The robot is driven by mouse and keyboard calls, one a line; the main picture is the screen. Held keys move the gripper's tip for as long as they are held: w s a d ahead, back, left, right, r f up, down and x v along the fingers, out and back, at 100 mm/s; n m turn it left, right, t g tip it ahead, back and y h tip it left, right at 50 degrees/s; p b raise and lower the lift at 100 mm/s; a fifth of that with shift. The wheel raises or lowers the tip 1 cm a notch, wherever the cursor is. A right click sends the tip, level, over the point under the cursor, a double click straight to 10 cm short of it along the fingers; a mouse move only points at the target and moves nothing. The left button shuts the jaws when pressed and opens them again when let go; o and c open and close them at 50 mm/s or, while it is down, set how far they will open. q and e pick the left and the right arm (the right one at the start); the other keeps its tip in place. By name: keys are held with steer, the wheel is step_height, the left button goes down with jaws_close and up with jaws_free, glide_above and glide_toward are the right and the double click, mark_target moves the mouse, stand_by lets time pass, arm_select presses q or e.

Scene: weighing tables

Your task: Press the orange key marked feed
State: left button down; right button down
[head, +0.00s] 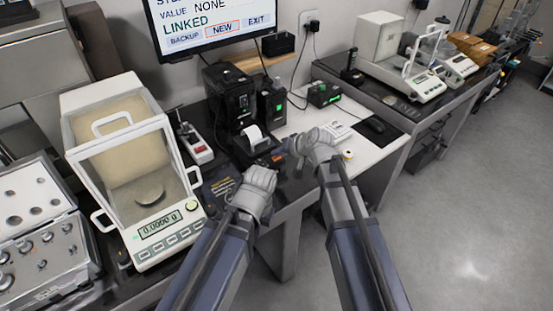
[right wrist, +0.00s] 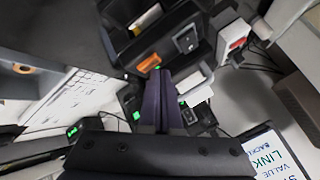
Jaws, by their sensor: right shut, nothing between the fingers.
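The orange key (right wrist: 149,61) is on the front panel of a black printer (right wrist: 160,32), beside a dark key (right wrist: 186,42). I cannot read its marking. In the head view the printer (head: 247,150), with white paper out of its top, stands left of my right gripper (head: 290,152). A small orange patch (head: 277,158) shows close to those fingers. In the right wrist view my right gripper (right wrist: 160,74) is shut and empty, its tips just short of the orange key; I cannot tell whether they touch. My left gripper (head: 257,183) is nearer, before the table edge; its fingers are unclear.
A balance with a glass case (head: 130,165) stands at the left, next to a weight box (head: 38,215). A screen (head: 210,25) hangs above. More balances stand on the far right table.

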steer(key=shift+f+b, duration=0.35)
steer(key=shift+b, duration=0.05)
stand_by(0.6)
steer(key=shift+r, duration=0.1)
steer(key=shift+r+p, duration=0.7)
steer(key=shift+p, duration=0.15)
steer(key=shift+r, duration=0.1)
step_height(320, 180, up, 5)
steer(key=p, duration=0.5)
stand_by(0.6)
